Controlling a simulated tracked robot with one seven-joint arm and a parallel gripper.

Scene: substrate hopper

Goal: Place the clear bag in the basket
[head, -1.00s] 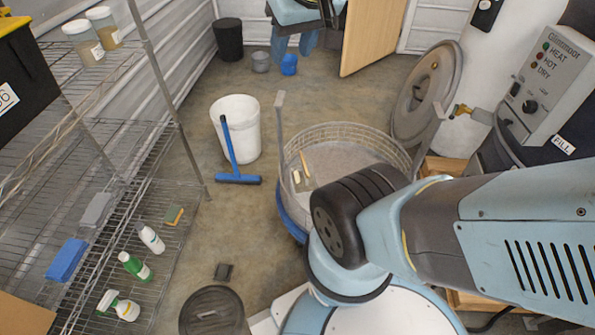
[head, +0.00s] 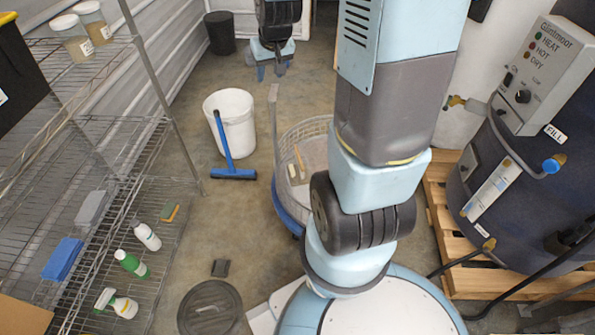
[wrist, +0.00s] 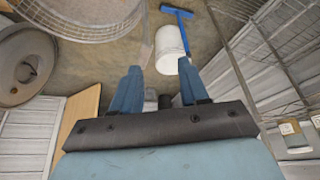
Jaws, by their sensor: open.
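The round wire basket (head: 303,132) stands on the floor right of centre in the head view, partly hidden behind my arm. A brush and a pale block lie in it on the left. Its wire wall also shows at the upper left of the wrist view (wrist: 88,22). My gripper (head: 270,72) is beyond the basket, near the far end of the room, with its blue fingers apart. In the wrist view, the gripper (wrist: 158,68) has nothing between its fingers.
A white bucket (head: 236,115) with a blue squeegee (head: 225,150) stands left of the basket. A wire shelf (head: 100,215) with bottles fills the left side. A dark tank (head: 535,190) on a pallet stands right.

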